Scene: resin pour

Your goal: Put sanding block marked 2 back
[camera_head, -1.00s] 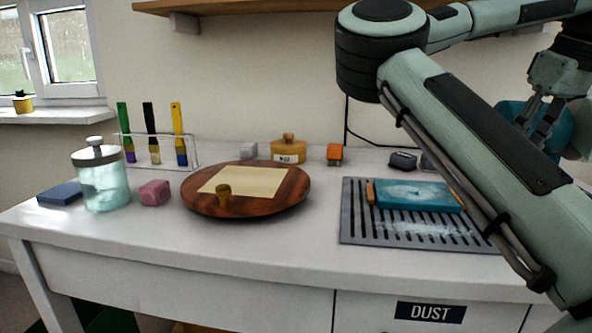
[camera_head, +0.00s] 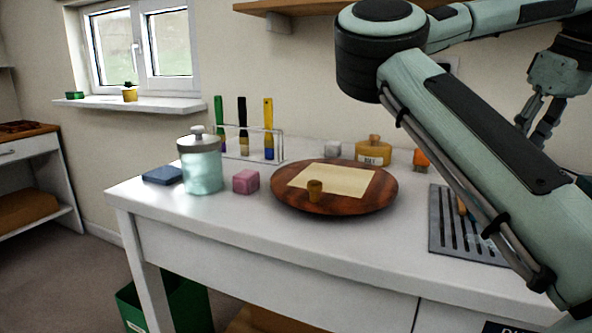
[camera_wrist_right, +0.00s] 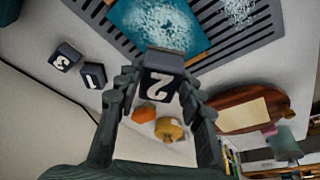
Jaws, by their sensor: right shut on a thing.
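The sanding block marked 2 (camera_wrist_right: 164,66) is grey with a dark face and a white number. It shows upside down in the right wrist view, between the fingers of my right gripper (camera_wrist_right: 158,84), which is shut on it. Two like blocks, marked 1 (camera_wrist_right: 92,75) and 3 (camera_wrist_right: 64,57), sit side by side on the white tabletop at the left of that view. In the head view my right gripper (camera_head: 545,90) is partly visible at the right, behind my arm; the held block cannot be made out there. My left gripper is not in view.
A slotted grey grate (camera_head: 440,220) carries a dusty blue slab (camera_wrist_right: 140,15). A round wooden board (camera_head: 290,200), yellow pot (camera_head: 373,152), orange object (camera_head: 421,160), pink block (camera_head: 246,181), glass jar (camera_head: 202,172) and brush rack (camera_head: 282,145) stand on the table (camera_head: 270,240).

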